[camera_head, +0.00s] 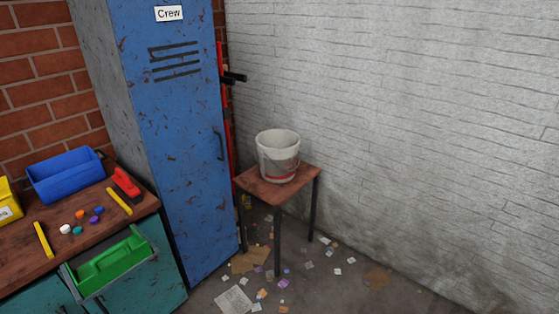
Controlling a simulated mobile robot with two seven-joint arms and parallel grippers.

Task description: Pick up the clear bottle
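I see no clear bottle in the head view. A white bucket (278,157) with a red band near its base stands upright on a small wooden table (249,183); its inside is mostly hidden. Neither of my grippers is in view.
A blue locker (172,120) marked "Crew" stands left of the table. A wooden workbench (25,249) at the left holds a blue bin (66,178), a yellow bin (8,203) and several coloured caps. A green tray (109,261) hangs at its front. Scraps litter the floor.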

